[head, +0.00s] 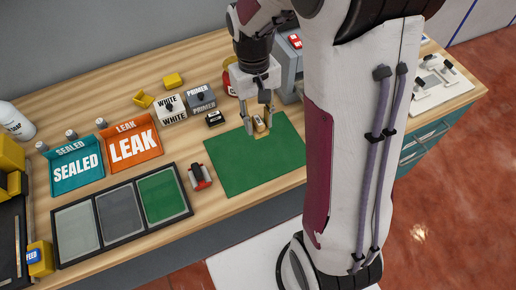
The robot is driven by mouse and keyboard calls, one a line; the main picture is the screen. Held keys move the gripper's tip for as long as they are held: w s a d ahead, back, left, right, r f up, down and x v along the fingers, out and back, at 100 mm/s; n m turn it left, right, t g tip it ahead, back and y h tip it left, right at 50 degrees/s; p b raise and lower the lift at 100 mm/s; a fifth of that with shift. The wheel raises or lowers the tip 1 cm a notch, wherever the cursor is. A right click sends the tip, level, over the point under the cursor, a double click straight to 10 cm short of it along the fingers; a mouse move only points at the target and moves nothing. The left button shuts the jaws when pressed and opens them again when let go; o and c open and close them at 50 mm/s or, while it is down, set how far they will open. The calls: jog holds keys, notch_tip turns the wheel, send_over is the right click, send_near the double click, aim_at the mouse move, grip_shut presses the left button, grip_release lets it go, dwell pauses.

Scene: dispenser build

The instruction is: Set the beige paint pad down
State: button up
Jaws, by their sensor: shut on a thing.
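The beige paint pad (260,126) is between the fingers of my gripper (260,128), over the back part of the green mat (254,170). My gripper points down and is shut on the pad. The pad's lower part is close to the mat; I cannot tell whether it touches.
A small red and grey tool (200,177) lies left of the mat. A black tray (123,240) with grey and green panels, a teal SEALED bin (76,173) and an orange LEAK bin (133,146) stand further left. WHITE (171,110) and PRIMER (201,99) boxes stand behind. The mat's front is clear.

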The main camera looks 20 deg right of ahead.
dwell(0.3)
jog(key=shift+f, duration=3.15)
jog(key=shift+f, duration=1.85)
jog(key=shift+f, duration=0.15)
jog(key=o, duration=0.9)
jog(key=shift+o, duration=0.2)
